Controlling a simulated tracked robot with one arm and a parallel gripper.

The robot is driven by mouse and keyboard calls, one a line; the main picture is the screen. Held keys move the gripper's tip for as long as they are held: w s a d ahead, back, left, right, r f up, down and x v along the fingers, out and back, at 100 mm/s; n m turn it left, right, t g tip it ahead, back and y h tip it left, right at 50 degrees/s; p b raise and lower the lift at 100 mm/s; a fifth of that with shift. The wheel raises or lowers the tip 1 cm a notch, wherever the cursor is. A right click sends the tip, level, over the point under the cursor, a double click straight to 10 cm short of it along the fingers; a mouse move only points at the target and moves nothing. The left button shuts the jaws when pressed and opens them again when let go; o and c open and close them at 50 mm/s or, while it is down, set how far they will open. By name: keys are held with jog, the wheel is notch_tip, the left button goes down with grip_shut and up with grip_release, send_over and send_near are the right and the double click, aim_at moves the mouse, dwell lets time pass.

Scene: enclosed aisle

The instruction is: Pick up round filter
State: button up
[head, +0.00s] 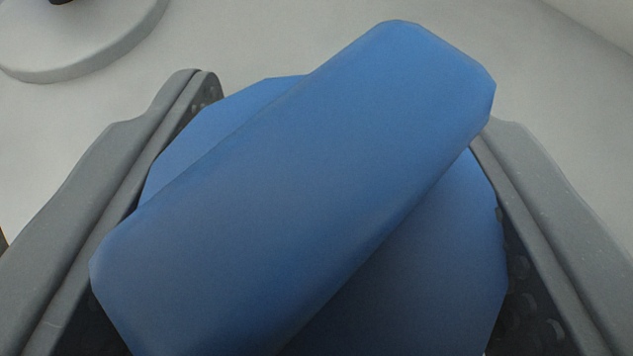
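The round filter (440,265) is blue, with a faceted round body and a thick blue bar (300,185) running diagonally across its top. It fills the middle of the head view, very close to the camera. My gripper (340,105) has one grey finger on each side of the round body, with dark studded pads facing inward. Both pads appear to meet the sides of the body, though the exact contact on the left is partly hidden by the bar. The underside of the filter is hidden.
A pale round base or disc (85,50) with a dark part on it stands at the top left. The pale floor (240,40) around the filter looks clear. A light wall or ledge edge (600,20) crosses the top right corner.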

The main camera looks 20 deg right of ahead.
jog(key=c, duration=0.4)
jog(key=shift+o, duration=0.2)
